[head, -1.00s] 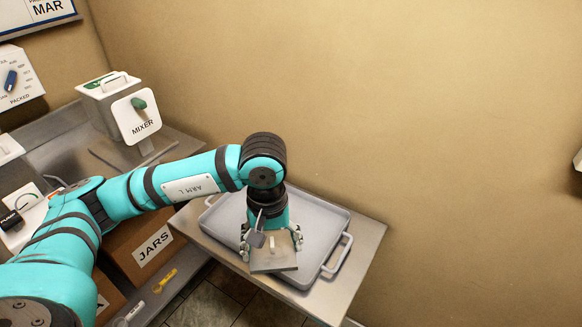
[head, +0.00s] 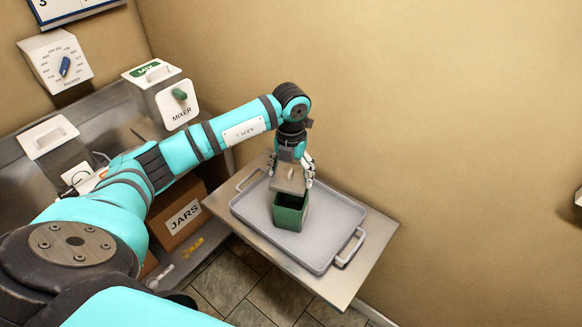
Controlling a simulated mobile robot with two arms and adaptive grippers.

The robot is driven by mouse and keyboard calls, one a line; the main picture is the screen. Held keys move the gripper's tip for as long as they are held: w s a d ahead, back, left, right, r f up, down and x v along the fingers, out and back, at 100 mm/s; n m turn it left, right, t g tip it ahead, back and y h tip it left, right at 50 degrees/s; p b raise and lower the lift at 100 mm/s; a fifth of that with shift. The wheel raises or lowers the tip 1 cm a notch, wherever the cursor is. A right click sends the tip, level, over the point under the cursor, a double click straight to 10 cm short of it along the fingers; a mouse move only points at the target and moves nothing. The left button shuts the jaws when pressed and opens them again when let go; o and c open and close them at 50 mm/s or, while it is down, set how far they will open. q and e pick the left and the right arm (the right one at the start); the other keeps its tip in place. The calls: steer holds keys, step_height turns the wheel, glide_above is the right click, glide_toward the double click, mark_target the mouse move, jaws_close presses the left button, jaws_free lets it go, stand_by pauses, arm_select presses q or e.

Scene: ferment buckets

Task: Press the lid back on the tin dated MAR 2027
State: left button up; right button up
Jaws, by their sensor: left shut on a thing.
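A green open-topped tin (head: 290,216) stands upright on a grey tray. Its dark inside shows below a flat grey-beige square lid (head: 288,181). My left gripper (head: 290,172) is shut on the lid and holds it over the back part of the tin's opening. The lid looks raised and apart from the rim, though the exact gap is hard to judge. No date is readable on the tin's visible sides. My right gripper is not in view.
The tray (head: 325,238) has raised walls and handles, and lies on a metal table (head: 362,270). A MIXER box (head: 177,103) and a dial panel (head: 60,65) are at the left. A JARS box (head: 182,217) stands below the counter. The tray around the tin is clear.

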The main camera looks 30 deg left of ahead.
arm_select(q)
steer(key=shift+f+b, duration=1.8)
steer(key=shift+f, duration=0.8)
steer(key=shift+f+b, duration=0.45)
steer(key=shift+f, duration=0.25)
steer(key=shift+f+b, duration=0.55)
steer(key=shift+b, duration=0.2)
stand_by(0.5)
steer(key=o, duration=1)
steer(key=shift+c, duration=0.2)
